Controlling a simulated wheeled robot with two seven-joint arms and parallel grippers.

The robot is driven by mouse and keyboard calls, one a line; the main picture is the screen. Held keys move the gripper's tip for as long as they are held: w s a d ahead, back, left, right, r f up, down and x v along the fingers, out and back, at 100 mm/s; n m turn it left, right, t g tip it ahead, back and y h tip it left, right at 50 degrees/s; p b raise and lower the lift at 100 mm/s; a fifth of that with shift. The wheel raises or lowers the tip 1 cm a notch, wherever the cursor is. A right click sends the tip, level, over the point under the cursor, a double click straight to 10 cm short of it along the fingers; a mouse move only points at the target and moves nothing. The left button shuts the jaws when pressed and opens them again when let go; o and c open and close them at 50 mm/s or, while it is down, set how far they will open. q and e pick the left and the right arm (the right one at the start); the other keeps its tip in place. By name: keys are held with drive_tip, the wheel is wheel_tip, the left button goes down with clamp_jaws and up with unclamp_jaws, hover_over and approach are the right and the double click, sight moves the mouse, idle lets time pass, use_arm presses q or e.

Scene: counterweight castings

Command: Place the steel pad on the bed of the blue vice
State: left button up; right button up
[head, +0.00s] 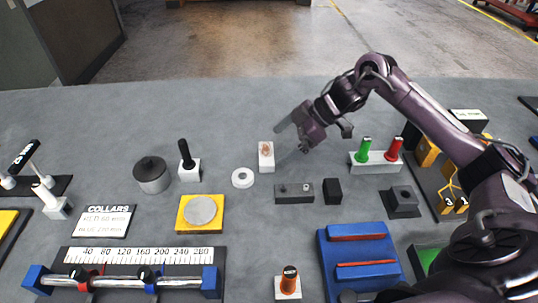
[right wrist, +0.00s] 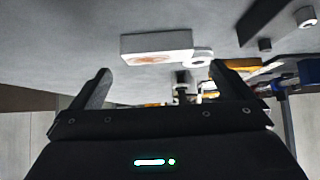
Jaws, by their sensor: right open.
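The blue vice (head: 328,262) sits at the front right of the table, with red strips across it and bare blue bed between them. A grey round disc (head: 200,211) lies on a yellow square plate (head: 183,226); I cannot tell whether it is the steel pad. My right gripper (head: 292,137) is open and empty behind the vice, above the table. It is beside a white block with a copper-coloured round mark (head: 266,167). In the right wrist view this block (right wrist: 172,39) shows beyond and between the open fingers (right wrist: 160,76). My left gripper is out of view.
A stand with green and red handles (head: 376,168) is to the right. A ruler rig (head: 140,254) lies front left. The back of the table is clear.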

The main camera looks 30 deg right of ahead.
sight(268, 152)
drive_tip(key=p+x, duration=0.1)
drive_tip(key=x, duration=0.4)
drive_tip(key=shift+w+f, duration=0.1)
drive_tip(key=shift+f, duration=0.05)
drive_tip(key=c, duration=1.3)
drive_tip(key=shift+c, duration=0.7)
